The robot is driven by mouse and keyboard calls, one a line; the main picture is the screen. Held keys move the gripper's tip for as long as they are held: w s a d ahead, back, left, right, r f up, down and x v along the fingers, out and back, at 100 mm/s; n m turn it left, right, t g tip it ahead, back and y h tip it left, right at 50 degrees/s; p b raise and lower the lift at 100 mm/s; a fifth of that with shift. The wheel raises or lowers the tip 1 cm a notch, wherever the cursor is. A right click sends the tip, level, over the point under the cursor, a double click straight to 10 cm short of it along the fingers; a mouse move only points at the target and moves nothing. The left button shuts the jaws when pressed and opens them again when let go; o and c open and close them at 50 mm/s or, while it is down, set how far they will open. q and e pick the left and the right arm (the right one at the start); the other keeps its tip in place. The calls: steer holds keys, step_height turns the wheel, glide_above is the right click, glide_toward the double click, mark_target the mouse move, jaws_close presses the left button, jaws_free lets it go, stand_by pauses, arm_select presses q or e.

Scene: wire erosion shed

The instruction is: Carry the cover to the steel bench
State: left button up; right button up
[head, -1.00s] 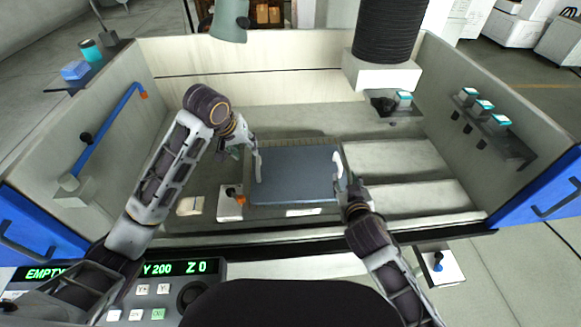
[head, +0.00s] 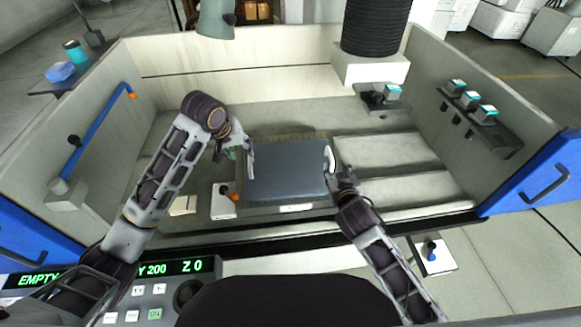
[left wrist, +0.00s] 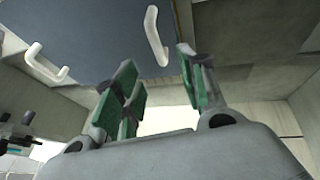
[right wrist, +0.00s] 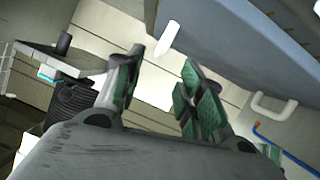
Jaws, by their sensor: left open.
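The cover (head: 287,172) is a flat blue-grey panel with a white handle at each end, lying in the middle of the tank. My left gripper (head: 240,146) is at its left handle (head: 250,160). In the left wrist view my left fingers (left wrist: 160,75) stand apart, with a white handle (left wrist: 155,38) just past the gap. My right gripper (head: 341,181) is at the right handle (head: 330,157). In the right wrist view my right fingers (right wrist: 160,75) stand apart, with a white handle (right wrist: 167,38) near their tips. I cannot pick out the steel bench.
The tank's pale walls (head: 230,78) surround the cover. A black ribbed column (head: 375,26) stands behind. A console (head: 160,290) is in front.

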mark_target(249, 158)
arm_select(q)
steer(key=shift+x, duration=5.25)
arm_select(e)
steer(key=shift+x, duration=5.3)
arm_select(q)
jaws_close()
arm_select(e)
jaws_close()
arm_select(q)
steer(key=shift+a, duration=0.1)
steer(key=shift+w, duration=0.1)
arm_select(e)
steer(key=shift+r, duration=0.1)
